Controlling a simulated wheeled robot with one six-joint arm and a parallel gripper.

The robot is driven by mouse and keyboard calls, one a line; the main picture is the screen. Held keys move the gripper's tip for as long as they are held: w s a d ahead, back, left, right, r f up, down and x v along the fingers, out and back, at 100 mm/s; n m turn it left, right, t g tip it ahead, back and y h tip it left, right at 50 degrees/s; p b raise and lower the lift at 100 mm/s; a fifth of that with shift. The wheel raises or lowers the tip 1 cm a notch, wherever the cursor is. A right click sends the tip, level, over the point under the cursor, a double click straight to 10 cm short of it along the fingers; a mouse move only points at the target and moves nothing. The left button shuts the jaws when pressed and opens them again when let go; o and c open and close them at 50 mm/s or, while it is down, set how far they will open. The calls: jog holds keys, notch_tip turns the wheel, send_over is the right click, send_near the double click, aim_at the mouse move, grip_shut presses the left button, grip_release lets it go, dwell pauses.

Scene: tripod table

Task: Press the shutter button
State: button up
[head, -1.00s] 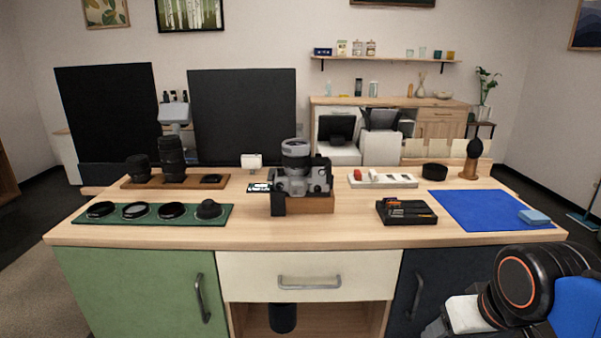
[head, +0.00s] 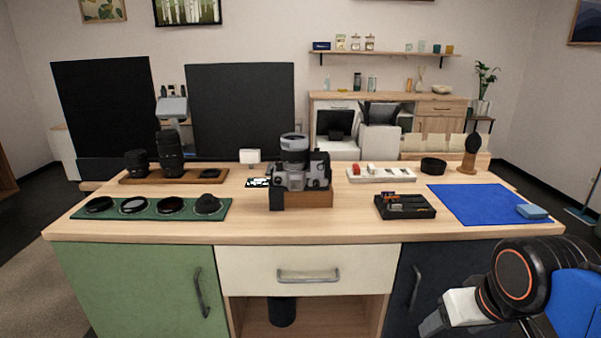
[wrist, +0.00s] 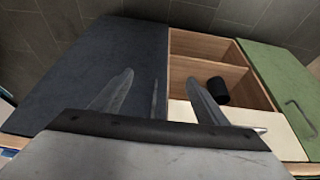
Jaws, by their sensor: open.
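The camera (head: 318,175), silver and black, sits on a wooden block (head: 312,200) at the middle of the table. A grey and black lens stands up from it. The shutter button is too small to make out. My arm is at the lower right of the head view, in front of the dark cabinet door and well apart from the camera. My gripper (wrist: 160,95) shows in the wrist view with its two fingers spread and nothing between them. The camera is not in the wrist view.
A green mat (head: 152,218) with round filters lies at left, and a wooden tray (head: 140,182) with lenses stands behind it. A black tray (head: 420,211) and a blue cloth (head: 470,205) lie at right. The wrist view shows a black cylinder (wrist: 218,91) in an open shelf.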

grip_shut()
dwell(1.6)
